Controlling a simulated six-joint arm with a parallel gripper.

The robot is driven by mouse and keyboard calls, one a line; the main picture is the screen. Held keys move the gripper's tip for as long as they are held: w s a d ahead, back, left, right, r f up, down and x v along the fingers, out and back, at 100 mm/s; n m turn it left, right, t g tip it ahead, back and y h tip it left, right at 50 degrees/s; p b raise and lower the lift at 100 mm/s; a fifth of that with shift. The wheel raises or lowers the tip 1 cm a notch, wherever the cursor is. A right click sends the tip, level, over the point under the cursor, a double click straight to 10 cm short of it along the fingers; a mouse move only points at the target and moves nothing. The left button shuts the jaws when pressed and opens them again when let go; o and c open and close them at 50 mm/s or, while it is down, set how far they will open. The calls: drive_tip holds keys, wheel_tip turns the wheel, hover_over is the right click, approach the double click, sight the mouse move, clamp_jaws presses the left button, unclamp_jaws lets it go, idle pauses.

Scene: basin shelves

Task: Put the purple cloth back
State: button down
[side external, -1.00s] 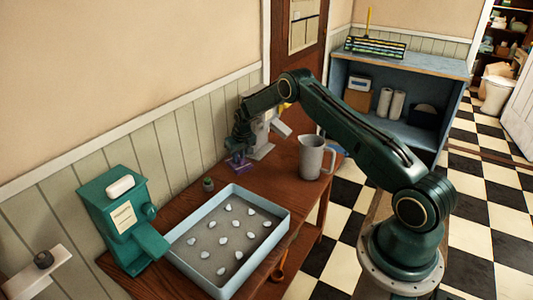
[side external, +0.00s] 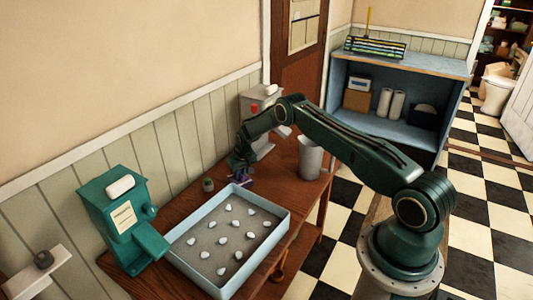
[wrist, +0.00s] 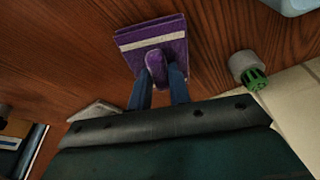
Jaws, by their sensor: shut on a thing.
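The purple cloth (wrist: 152,38) is a flat folded square with a white stripe, seen beyond my fingertips in the wrist view. My gripper (wrist: 160,78) is shut on a raised purple part of it. In the side view, my gripper (side external: 239,168) points down over the wooden table, behind the tray. Only a small bit of the purple cloth (side external: 240,180) shows under it there. I cannot tell whether the cloth touches the table top or hangs just above it.
A pale blue tray (side external: 172,262) with several white pieces stands in front. A small green-topped jar (side external: 208,185) is just left of my gripper. A teal dispenser (side external: 122,220), a grey pitcher (side external: 310,158) and a grey-white machine (side external: 262,105) stand around. Bare wood (side external: 275,180) lies to the right.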

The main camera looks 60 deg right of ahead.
sight(244, 183)
drive_tip(key=shift+f, duration=0.25)
drive_tip(key=c, duration=1.3)
unclamp_jaws()
drive_tip(key=v, duration=1.2)
drive_tip(key=shift+w+r, duration=0.1)
drive_tip(key=shift+r, duration=0.05)
